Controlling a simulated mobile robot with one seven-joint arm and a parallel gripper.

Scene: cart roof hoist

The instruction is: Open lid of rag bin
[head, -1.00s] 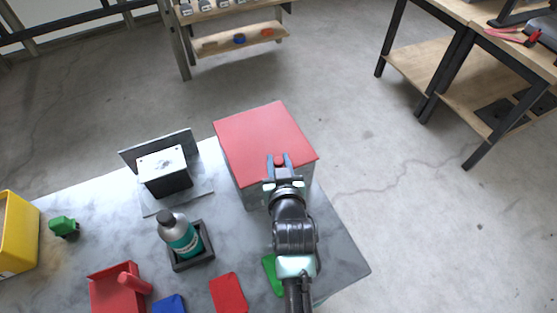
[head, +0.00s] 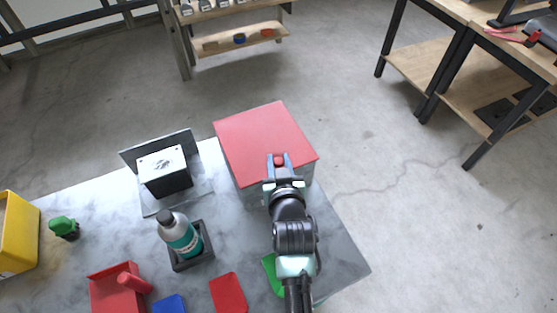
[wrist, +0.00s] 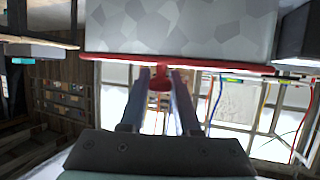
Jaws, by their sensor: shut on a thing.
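The rag bin is a grey box (wrist: 180,28) with a flat red lid (head: 262,140), standing near the right end of the bench. In the head view the lid lies flat over the box and looks closed. A small red knob (wrist: 159,82) sticks out from the lid's near edge. My gripper (head: 278,160) is at that edge, its two fingers shut on the knob, one on each side. The wrist view shows the knob between the fingertips. Much of the box's front is hidden behind my gripper in the head view.
On the grey bench (head: 110,217), left of the bin, stand a black box on a bracket (head: 165,172), a teal bottle (head: 181,236) in a dark holder, a red tray (head: 112,290) and a yellow bin (head: 16,235). Red, blue and green flat pieces lie near the front.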

